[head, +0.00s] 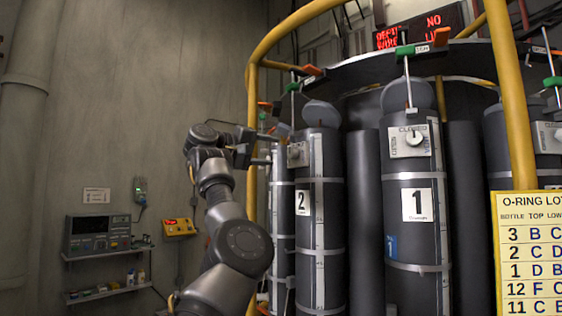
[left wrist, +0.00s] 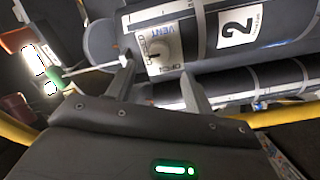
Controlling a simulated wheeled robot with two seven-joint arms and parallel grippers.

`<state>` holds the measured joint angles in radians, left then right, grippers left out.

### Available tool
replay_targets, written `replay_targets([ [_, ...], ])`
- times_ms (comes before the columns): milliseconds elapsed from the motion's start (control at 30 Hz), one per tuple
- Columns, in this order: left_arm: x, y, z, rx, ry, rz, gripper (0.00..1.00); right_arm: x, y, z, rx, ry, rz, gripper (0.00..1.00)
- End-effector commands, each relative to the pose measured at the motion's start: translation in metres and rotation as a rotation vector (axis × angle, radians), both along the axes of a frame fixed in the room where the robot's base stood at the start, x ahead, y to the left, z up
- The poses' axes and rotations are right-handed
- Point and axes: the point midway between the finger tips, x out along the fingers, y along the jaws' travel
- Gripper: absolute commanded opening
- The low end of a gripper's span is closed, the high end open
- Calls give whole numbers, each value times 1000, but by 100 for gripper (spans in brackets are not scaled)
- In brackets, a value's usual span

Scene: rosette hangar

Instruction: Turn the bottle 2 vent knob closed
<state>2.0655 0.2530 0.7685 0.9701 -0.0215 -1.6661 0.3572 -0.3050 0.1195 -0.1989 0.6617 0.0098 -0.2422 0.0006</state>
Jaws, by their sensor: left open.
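Bottle 2 (head: 308,230) is a dark grey cylinder with a white "2" label and pale bands. Its vent plate with a pale round knob (left wrist: 160,48) faces my left gripper in the left wrist view. "OPEN", "CLOSED" and "VENT" are printed around the knob; I cannot tell surely where it points. My left gripper (head: 268,149) is open just left of the plate. In the left wrist view its fingers (left wrist: 157,82) stand apart below the knob, with nothing between them. My right gripper is not in view.
Bottle 1 (head: 408,240) stands to the right with its own vent knob (head: 414,138). A yellow rail (head: 254,120) curves around the bottles. Handled rods (head: 406,70) hang above them. An O-ring list (head: 527,250) is at the right edge. The left wall has a shelf (head: 105,258).

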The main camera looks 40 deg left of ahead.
Motion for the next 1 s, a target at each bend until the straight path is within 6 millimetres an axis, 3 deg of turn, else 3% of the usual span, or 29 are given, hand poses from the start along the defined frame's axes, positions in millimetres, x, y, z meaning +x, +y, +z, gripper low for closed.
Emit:
replay_targets([
  [100, -19, 5, -2, -1, -1, 0, 52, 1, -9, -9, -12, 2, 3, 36],
  [300, -33, 8, -1, 0, 0, -1, 52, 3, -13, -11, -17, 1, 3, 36],
  [900, -34, 8, 0, 0, 2, -1, 52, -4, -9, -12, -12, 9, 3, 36],
  [1000, -31, 11, -4, 4, 3, 12, 52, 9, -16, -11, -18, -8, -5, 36],
])
